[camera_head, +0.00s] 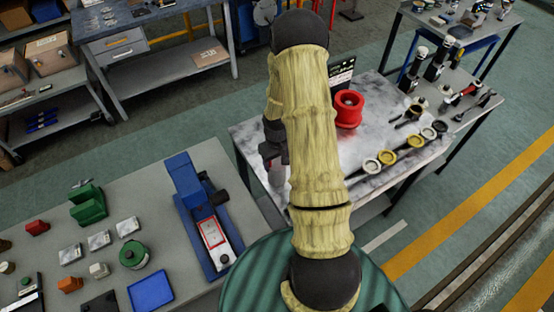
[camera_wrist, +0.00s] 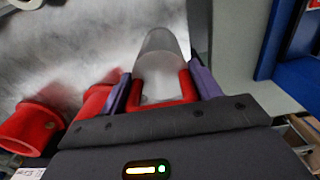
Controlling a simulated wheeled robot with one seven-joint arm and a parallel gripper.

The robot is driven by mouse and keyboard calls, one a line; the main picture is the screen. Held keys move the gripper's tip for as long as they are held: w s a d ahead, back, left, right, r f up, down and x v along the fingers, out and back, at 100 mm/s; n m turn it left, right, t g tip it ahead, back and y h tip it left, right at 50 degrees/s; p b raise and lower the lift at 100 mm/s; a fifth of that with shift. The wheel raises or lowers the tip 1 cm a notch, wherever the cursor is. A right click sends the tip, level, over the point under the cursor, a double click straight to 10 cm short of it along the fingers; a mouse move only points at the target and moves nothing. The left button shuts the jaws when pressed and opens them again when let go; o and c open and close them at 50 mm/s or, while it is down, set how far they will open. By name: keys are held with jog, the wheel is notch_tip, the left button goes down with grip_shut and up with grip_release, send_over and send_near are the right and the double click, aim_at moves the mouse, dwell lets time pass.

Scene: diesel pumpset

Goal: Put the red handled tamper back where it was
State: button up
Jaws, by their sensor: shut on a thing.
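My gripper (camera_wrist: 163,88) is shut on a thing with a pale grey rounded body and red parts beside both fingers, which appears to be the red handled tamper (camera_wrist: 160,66). In the head view the arm hides most of my gripper (camera_head: 273,142). The grey lower part of the tamper (camera_head: 277,174) shows just left of the arm, by the left end of the marble-topped table (camera_head: 262,130). I cannot tell whether it touches the tabletop. The place it came from cannot be made out.
A red spool-shaped thing (camera_head: 348,108) stands on the marble table, right of the arm. Several dark-handled tools, including one with a gold ring (camera_head: 388,157), line its front right. A grey bench with a blue vise-like fixture (camera_head: 195,205) is at left, across a narrow gap.

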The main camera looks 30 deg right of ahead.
jog(key=o, duration=1.6)
jog(key=shift+f, duration=0.1)
notch_tip(320, 180, up, 12)
jog(key=b, duration=0.3)
jog(key=shift+a, duration=0.1)
